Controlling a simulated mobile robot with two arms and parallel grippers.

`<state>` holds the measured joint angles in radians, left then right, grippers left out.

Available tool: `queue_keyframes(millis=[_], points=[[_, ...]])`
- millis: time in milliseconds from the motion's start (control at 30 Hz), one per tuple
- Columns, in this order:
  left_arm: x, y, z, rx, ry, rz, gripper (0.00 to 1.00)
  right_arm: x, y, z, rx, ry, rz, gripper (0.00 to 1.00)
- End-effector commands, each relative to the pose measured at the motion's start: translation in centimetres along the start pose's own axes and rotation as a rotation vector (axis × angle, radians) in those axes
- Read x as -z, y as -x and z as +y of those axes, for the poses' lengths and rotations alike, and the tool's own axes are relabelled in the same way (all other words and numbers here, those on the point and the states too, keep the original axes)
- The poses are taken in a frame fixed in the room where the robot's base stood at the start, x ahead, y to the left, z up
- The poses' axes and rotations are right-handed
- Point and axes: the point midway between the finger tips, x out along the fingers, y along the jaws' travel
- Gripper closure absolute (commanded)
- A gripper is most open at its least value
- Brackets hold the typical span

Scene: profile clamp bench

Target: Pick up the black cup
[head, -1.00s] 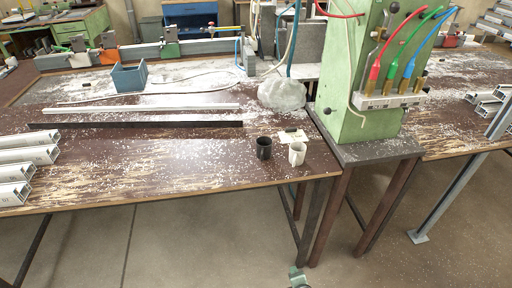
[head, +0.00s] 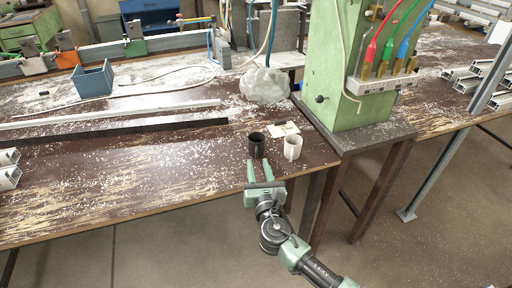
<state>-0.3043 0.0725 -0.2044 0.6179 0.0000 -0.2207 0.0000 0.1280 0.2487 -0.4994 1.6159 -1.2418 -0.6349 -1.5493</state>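The black cup (head: 256,145) stands upright near the front right of the brown bench (head: 150,185). A white cup (head: 292,147) with a handle stands just to its right, close beside it. My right gripper (head: 260,168) reaches in from the lower right, at the bench's front edge. Its two green fingers are spread apart and point at the black cup. Nothing is held between them; whether a fingertip touches the cup is hard to tell. My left gripper is not in view.
A small light card (head: 283,129) lies behind the cups. A clear plastic bag (head: 265,86) and a green machine (head: 345,70) stand behind and to the right. Long white and black profiles (head: 120,133) lie to the left. The bench in front is strewn with shavings.

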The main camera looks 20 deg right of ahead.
Motion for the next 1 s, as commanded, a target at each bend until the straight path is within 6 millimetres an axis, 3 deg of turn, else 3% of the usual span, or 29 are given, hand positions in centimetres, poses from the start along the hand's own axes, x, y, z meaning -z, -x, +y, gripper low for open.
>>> queue_keyframes(millis=[300, 600, 733, 1000], points=[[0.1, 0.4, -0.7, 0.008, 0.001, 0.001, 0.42, -0.1, -4.4, -0.4, 0.001, -0.003, 0.000, 0.67], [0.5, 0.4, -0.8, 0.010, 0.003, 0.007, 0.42, -0.1, -4.8, -0.5, 0.001, -0.004, 0.001, 0.67], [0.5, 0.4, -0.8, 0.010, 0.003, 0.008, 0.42, -0.1, -4.8, -0.5, 0.001, -0.004, 0.001, 1.00], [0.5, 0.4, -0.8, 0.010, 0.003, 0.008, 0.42, -0.1, -4.8, -0.5, 0.000, -0.004, 0.002, 1.00]])
